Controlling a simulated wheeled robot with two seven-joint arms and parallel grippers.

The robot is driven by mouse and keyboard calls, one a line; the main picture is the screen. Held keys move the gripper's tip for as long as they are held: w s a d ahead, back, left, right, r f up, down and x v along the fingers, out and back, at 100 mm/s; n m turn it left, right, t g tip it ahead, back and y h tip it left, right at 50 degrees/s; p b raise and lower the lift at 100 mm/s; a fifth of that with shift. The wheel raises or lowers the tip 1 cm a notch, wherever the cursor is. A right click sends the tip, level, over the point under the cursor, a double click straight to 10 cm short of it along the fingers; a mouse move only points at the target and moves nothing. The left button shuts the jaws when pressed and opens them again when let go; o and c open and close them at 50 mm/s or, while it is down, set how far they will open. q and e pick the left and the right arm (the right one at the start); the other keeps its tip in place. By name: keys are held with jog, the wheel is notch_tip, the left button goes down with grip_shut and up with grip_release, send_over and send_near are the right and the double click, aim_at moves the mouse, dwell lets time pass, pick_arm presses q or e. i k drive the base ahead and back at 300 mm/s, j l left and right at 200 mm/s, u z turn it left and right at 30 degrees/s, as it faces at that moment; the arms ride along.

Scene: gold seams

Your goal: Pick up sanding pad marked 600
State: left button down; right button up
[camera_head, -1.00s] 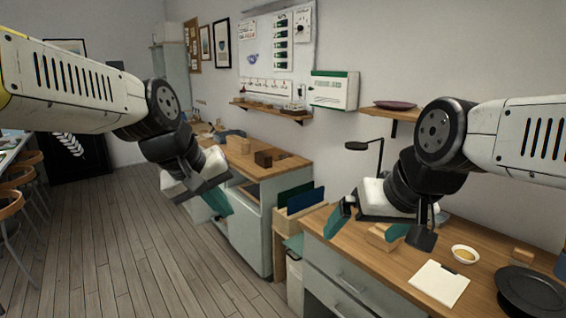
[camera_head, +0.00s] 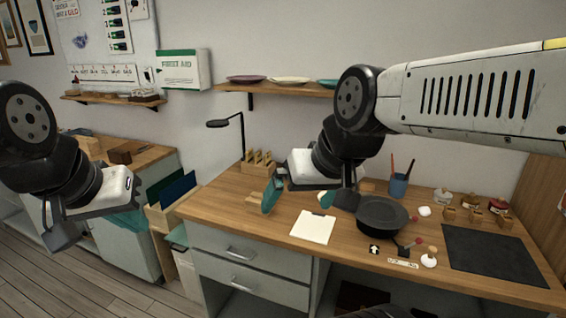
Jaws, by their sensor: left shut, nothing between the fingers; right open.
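No marking 600 can be read on anything in view. Several small tan blocks stand at the right of the wooden workbench, among them a left one (camera_head: 449,213) and a middle one (camera_head: 476,215); I cannot tell whether any is the sanding pad. My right gripper (camera_head: 304,201) is open and empty above the left half of the bench, well left of those blocks. My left gripper (camera_head: 62,238) is shut and empty at the far left, in front of the grey cabinet and away from the bench.
The wooden workbench (camera_head: 225,208) holds a white notepad (camera_head: 313,227), a black pan (camera_head: 381,214), a dark mat (camera_head: 491,253), a pencil cup (camera_head: 398,185) and a desk lamp (camera_head: 242,135). A wall shelf (camera_head: 280,89) hangs above. Bare wood shows in front of the notepad.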

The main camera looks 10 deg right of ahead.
aim_at(257, 157)
jog(key=z, duration=0.3)
jog(key=i+j+z, duration=0.8)
jog(key=i+j, duration=0.1)
